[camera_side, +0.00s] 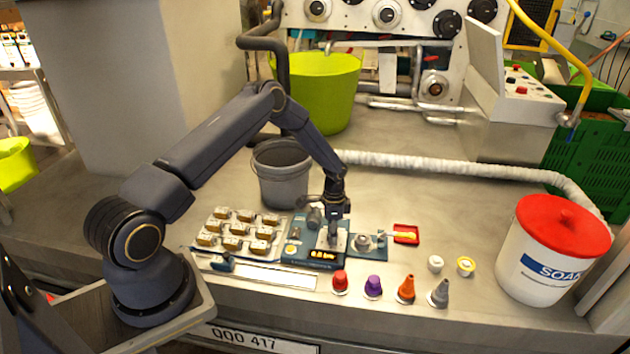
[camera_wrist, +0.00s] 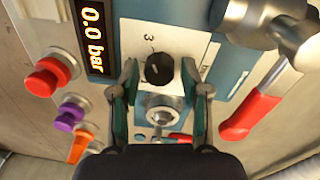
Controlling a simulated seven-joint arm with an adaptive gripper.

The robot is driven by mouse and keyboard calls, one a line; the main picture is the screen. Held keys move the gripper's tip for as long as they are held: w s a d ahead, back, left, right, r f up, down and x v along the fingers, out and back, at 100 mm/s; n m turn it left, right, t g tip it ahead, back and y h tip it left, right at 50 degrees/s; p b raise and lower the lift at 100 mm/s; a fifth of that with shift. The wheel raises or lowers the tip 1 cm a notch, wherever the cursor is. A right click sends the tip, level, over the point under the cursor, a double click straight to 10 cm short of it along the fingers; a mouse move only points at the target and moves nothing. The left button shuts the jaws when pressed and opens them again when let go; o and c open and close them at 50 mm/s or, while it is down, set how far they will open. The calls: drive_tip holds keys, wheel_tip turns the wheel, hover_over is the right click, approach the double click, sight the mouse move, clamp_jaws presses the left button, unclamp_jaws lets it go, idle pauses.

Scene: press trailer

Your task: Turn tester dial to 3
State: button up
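The tester dial (camera_wrist: 159,70) is a small black knob on a white plate of the blue tester (camera_side: 297,252). The figure 3 is printed on the plate, above and left of the knob in the wrist view. I cannot tell which mark its pointer is on. My gripper (camera_wrist: 160,72) is open over the dial, with one finger on each side and gaps showing between fingers and knob. In the side view my gripper (camera_side: 333,232) points down at the tester and hides the dial. The tester's display (camera_wrist: 93,30) reads 0.0 bar.
A silver round fitting (camera_wrist: 162,112) lies between my fingers, below the dial. A metal valve with a red handle (camera_wrist: 248,116) is close on the right. Red (camera_side: 340,281), purple (camera_side: 373,286), orange (camera_side: 406,288) and grey (camera_side: 440,292) caps stand along the front.

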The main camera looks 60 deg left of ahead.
drive_tip(key=shift+o, duration=0.6)
wheel_tip(320, 180, up, 12)
drive_tip(key=shift+w+a, duration=0.2)
drive_tip(key=shift+a, duration=0.05)
wheel_tip(320, 180, up, 5)
drive_tip(key=m, duration=0.1)
drive_tip(key=f, duration=1.7)
drive_tip(key=shift+s+d, duration=0.15)
drive_tip(key=shift+d, duration=0.15)
